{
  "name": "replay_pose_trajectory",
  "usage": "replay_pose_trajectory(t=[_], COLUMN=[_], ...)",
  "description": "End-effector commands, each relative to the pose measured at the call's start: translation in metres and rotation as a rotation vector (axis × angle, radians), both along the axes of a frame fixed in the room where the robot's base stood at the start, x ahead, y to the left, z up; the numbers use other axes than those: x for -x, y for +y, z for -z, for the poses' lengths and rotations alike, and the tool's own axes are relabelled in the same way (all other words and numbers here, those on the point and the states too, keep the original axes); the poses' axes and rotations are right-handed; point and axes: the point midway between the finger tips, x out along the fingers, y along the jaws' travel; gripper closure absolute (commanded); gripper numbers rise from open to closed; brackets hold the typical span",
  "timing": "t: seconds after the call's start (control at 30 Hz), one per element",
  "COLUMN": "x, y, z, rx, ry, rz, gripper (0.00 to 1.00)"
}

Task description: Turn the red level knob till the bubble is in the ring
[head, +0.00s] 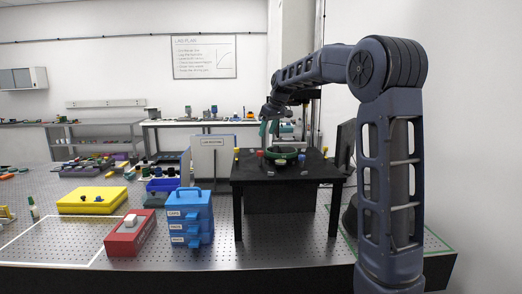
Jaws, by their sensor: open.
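A small red knob (260,153), which looks like the level knob, stands on the left part of a black table-like stand (252,172). A dark green round part (284,153) sits beside it, to the right. My gripper (269,129) hangs above the stand, near the red knob and apart from it. It is open and looks empty. The bubble and its ring are too small to make out from here.
Small yellow parts (325,152) stand at the stand's edges. A dark monitor (345,143) is to the right. Blue stacked drawers (190,218), a red box (130,233) and a yellow case (91,200) lie left on the perforated bench. The front of the bench is clear.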

Motion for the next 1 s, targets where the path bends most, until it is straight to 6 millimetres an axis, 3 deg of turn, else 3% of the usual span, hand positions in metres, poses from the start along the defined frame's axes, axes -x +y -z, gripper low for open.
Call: replay_pose_trajectory(t=[0.4, 0.6, 1.0], x=[-0.017, -0.024, -0.026], y=[0.018, 0.024, 0.027], z=[0.064, 0.084, 0.092], rx=[0.001, 0.001, 0.0], ry=[0.004, 0.003, 0.001], rz=[0.0, 0.001, 0.001], gripper=[0.51, 0.51, 0.51])
